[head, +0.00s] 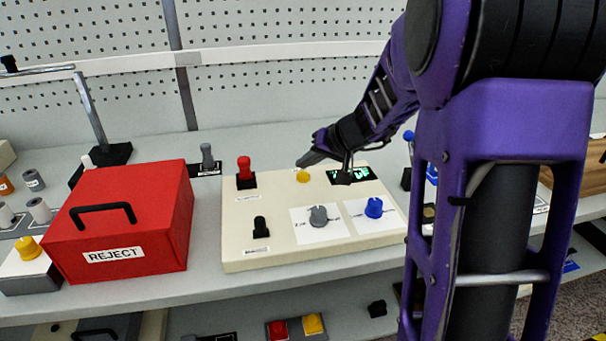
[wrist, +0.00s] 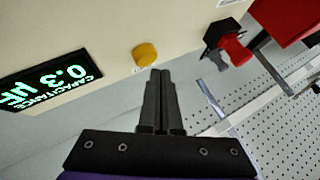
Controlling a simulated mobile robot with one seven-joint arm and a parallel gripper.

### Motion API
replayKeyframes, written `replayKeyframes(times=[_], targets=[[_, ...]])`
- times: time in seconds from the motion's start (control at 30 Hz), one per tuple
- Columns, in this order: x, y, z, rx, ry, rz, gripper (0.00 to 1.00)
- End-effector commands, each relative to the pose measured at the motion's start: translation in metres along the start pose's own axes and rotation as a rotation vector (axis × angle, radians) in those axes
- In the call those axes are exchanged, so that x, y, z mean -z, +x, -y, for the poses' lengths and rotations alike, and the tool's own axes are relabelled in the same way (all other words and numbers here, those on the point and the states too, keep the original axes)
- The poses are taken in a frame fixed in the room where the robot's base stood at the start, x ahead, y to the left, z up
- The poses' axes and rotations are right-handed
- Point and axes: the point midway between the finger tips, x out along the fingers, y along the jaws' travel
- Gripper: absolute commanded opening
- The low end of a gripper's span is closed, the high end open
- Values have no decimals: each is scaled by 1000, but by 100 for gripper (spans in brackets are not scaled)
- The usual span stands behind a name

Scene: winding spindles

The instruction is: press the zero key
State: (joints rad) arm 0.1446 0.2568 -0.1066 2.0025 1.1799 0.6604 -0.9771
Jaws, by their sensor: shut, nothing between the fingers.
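The likely zero key is a round yellow button (head: 303,176) at the back of the cream control box (head: 270,214); the small label by it is too small to read. It also shows in the wrist view (wrist: 145,54), just beyond my fingertips. My gripper (head: 301,163) is shut and empty, reaching in from the right at the back of the box. In the wrist view its fingertips (wrist: 160,71) lie close to the button, a little to its lower right. I cannot tell the height gap between them.
A red lever (head: 244,170) stands left of the button. A black switch (head: 260,226), a grey knob (head: 318,216) and a blue knob (head: 374,207) sit nearer the front. A red REJECT box (head: 120,225) stands left of the control box. Perforated board (head: 270,60) rises behind.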

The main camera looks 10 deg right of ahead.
Motion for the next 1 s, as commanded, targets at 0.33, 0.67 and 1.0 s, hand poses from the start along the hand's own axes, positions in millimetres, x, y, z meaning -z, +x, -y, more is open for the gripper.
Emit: replayKeyframes(times=[0.33, 0.67, 1.0], targets=[[-3, 4, -4, -1, 1, 0, 0], [-4, 6, -4, 0, 0, 0, 0], [-6, 8, -6, 0, 1, 0, 0]])
